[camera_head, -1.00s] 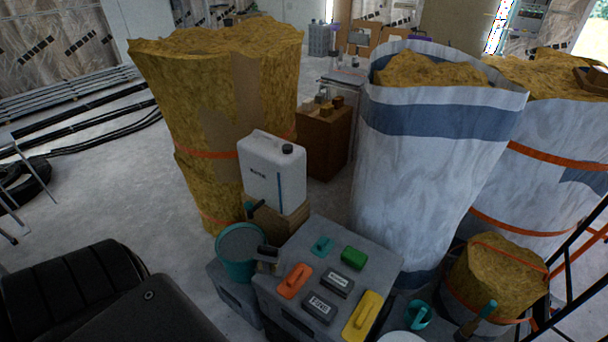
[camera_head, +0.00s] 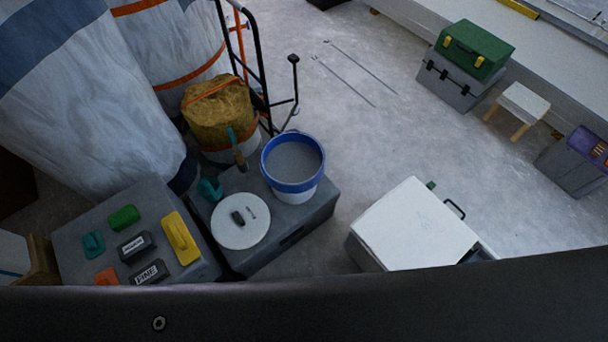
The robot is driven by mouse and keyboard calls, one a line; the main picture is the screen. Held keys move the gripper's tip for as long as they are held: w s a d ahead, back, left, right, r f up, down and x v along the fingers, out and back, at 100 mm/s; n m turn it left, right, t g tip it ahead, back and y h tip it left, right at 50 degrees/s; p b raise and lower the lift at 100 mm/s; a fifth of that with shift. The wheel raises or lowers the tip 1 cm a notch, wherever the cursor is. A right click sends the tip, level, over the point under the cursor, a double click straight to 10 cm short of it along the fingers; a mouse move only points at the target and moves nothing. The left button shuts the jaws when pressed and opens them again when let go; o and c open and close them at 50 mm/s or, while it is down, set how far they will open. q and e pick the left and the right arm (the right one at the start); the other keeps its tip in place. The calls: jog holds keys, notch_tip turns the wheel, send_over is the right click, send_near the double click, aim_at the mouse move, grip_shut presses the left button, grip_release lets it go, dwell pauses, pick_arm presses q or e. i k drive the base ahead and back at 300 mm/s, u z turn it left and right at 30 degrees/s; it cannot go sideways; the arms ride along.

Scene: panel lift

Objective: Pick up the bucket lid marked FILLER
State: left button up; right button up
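A round white lid (camera_head: 238,236) lies flat on a grey case, left of centre in the head view. A small dark handle-like piece and a thin pale piece show on its top. No FILLER lettering can be read on it. A white bucket with a blue rim (camera_head: 292,186) stands behind and to the right of the lid on the same case, with grey contents showing. Neither of my grippers is in view, and nothing touches the lid.
The lid's grey case (camera_head: 290,232) adjoins another grey case (camera_head: 77,208) bearing sanding blocks and a yellow float (camera_head: 180,238). A teal cup (camera_head: 209,188) stands close behind the lid. A white-topped box (camera_head: 415,225) stands to the right. Floor between them is clear.

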aim_at(240, 219)
jog(key=u, duration=1.1)
jog(key=k, duration=0.6)
jog(key=z, duration=1.2)
